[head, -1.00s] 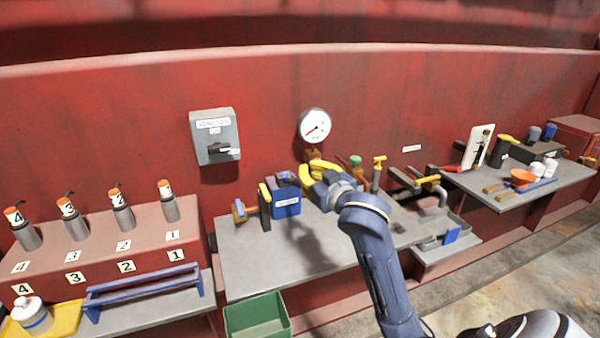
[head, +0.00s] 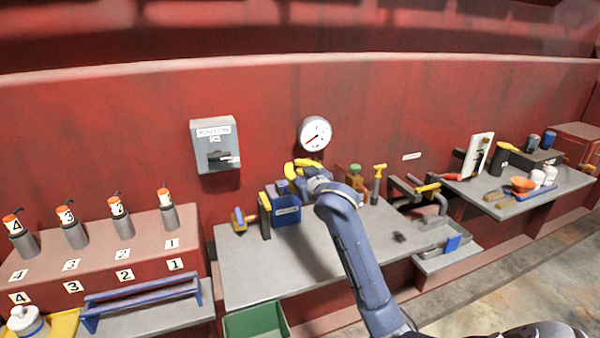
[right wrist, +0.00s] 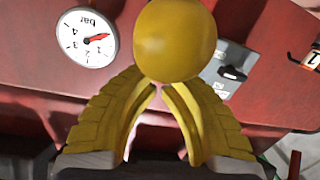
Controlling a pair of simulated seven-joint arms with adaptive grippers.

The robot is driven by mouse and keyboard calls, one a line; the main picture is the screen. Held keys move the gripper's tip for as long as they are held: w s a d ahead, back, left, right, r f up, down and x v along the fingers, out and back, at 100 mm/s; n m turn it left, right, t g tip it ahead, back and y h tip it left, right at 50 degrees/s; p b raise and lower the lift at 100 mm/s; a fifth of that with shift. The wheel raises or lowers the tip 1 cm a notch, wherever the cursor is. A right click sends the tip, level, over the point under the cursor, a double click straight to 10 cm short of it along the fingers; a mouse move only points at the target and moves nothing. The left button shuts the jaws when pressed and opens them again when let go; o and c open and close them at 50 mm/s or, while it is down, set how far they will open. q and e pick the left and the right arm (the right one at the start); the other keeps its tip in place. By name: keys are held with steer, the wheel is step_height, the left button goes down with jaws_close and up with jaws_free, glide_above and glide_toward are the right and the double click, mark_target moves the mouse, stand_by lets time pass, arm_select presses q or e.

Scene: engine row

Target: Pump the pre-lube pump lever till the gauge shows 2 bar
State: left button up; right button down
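The pressure gauge (head: 314,133) is a round white dial on the red wall. In the right wrist view the gauge (right wrist: 87,37) appears turned over, and its red needle lies on the low side, short of the 1. My right gripper (head: 303,168) is at the back of the middle bench, below the gauge. In the right wrist view its yellow fingers (right wrist: 160,87) come together at the round yellow knob of the pump lever (right wrist: 175,38). The knob covers the fingertips, and the lever's shaft is hidden. My left gripper is not in view.
A grey ignition switch box (head: 215,144) hangs on the wall to the left. A blue box (head: 286,210) stands left of my gripper. A yellow-topped T-handle (head: 378,182) and a green-capped item (head: 355,170) are close on the right. The bench front (head: 290,262) is clear.

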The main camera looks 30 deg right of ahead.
steer(key=shift+s+d+f, duration=0.1)
steer(key=shift+s+f, duration=0.3)
steer(key=shift+f, duration=0.4)
steer(key=shift+s+d+f, duration=0.1)
steer(key=shift+s+f, duration=0.3)
steer(key=shift+f, duration=0.35)
